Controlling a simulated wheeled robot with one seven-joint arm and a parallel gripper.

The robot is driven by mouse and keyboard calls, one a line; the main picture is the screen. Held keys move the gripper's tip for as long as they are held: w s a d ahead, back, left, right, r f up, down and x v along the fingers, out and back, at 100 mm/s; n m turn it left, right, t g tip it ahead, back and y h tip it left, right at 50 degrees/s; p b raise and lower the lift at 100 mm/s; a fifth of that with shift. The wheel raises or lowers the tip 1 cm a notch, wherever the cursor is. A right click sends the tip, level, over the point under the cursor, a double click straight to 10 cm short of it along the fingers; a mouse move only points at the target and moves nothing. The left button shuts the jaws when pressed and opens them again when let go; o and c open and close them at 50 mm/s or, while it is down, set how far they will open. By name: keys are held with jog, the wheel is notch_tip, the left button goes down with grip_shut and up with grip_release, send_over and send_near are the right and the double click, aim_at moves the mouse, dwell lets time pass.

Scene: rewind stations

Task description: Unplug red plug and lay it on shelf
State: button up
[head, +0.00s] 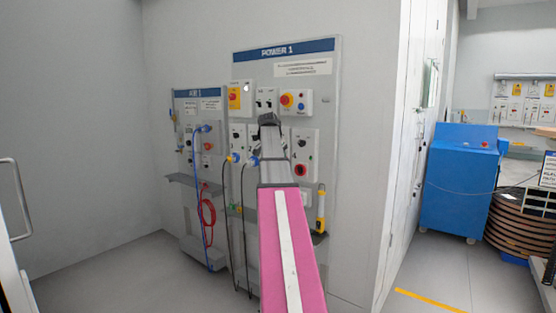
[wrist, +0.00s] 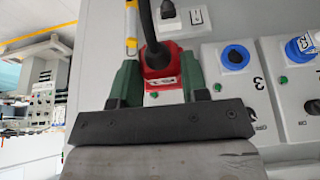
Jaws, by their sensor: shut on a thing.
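The red plug (wrist: 160,66) sits between the two green fingers of my gripper (wrist: 160,80) in the wrist view. The fingers touch it on both sides, so the gripper is shut on it. A black cable (wrist: 148,22) runs from the plug to the top of that view. I cannot tell whether the plug is seated in a socket, as its far side is hidden. In the head view my arm covers the plug and the fingers. A grey shelf (head: 240,211) runs along the lower part of the POWER 1 panel (head: 322,110), partly behind my arm.
Blue sockets (wrist: 235,57) and a switch box are beside the plug. A yellow tool (head: 321,208) stands at the shelf's right end. Black cables (head: 243,200) hang left of my arm. The AIR 1 panel (head: 186,110) has a blue hose (head: 198,180) and red coil (head: 208,210).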

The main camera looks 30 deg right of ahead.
jog(key=shift+s+a, duration=0.35)
jog(key=shift+a, duration=0.4)
jog(key=shift+s+a, duration=0.3)
jog(key=shift+a, duration=0.45)
dwell(0.8)
jog(key=shift+s+a, duration=0.4)
jog(key=shift+a, duration=0.5)
jog(key=shift+s+a, duration=0.35)
jog(key=shift+a, duration=0.5)
jog(key=shift+s+a, duration=0.4)
jog(key=shift+a, duration=0.5)
